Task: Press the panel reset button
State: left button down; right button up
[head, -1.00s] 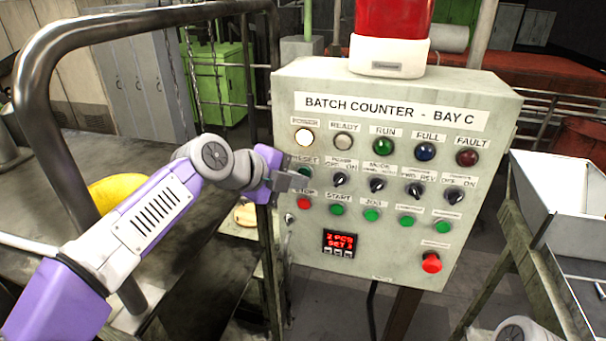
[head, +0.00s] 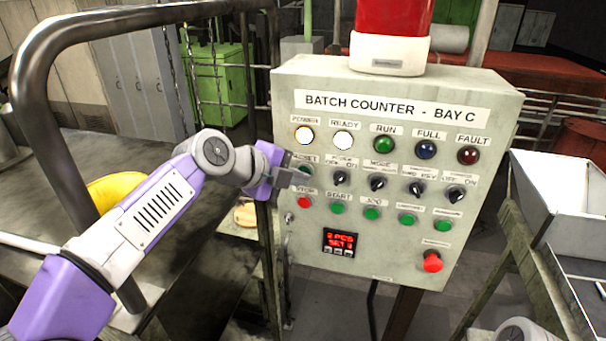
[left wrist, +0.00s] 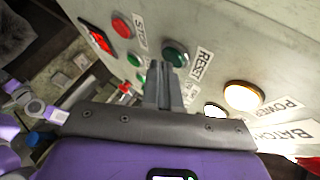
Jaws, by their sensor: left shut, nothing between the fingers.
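The grey-green control panel (head: 395,235) reads "BATCH COUNTER - BAY C". Its green RESET button (head: 305,171) is at the left end of the upper control row, partly covered by my left gripper (head: 302,180). In the left wrist view the RESET button (left wrist: 176,53) shows beside its label, just beyond the shut fingers (left wrist: 163,72). The fingertips are very close to the button; I cannot tell whether they touch it. The left gripper is shut and empty. The READY lamp (head: 343,140) and the POWER lamp (head: 304,135) are lit white. My right gripper is not in view.
The red STOP button (head: 304,202) is just below RESET, with a selector knob (head: 340,178) to its right. A red mushroom button (head: 432,262) is at lower right. A metal rail (head: 60,60) curves at the left. A white bin (head: 565,195) stands right.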

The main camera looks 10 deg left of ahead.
pick_arm(q)
jog(key=shift+s, duration=0.2)
jog(key=s+b, duration=0.3)
jog(key=s, duration=0.3)
dwell(0.4)
jog(key=shift+a, duration=0.1)
